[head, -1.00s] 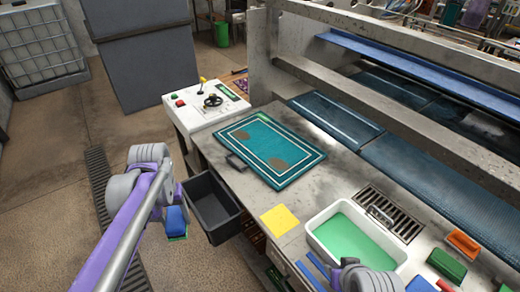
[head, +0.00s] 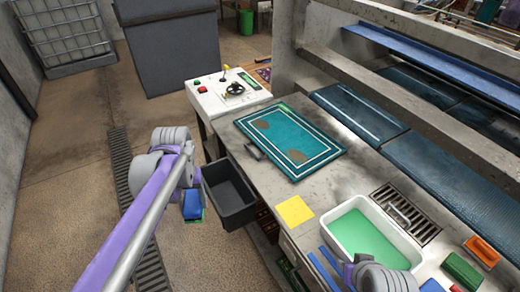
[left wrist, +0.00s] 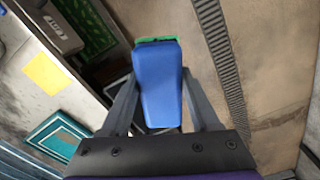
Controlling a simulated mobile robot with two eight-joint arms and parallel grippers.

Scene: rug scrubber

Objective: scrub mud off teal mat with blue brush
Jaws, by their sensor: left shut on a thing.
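The teal mat (head: 285,135) with white border lines lies flat on the metal bench. Two brown mud patches show on it, one near its far left corner (head: 262,127) and one toward its near right part (head: 298,157). My left gripper (left wrist: 160,85) is shut on the blue brush (left wrist: 158,70), whose green edge shows at its far end. In the head view the brush (head: 192,206) hangs over the floor, left of the bench and apart from the mat. Part of my right arm shows at the bottom; its gripper fingers are not visible.
A dark open bin (head: 230,193) is beside the bench, right next to the brush. A white tub (head: 340,222) of green liquid, a yellow sheet (head: 294,211), a green block (head: 462,271) and an orange block (head: 482,251) sit on the bench. A control box (head: 227,93) stands beyond.

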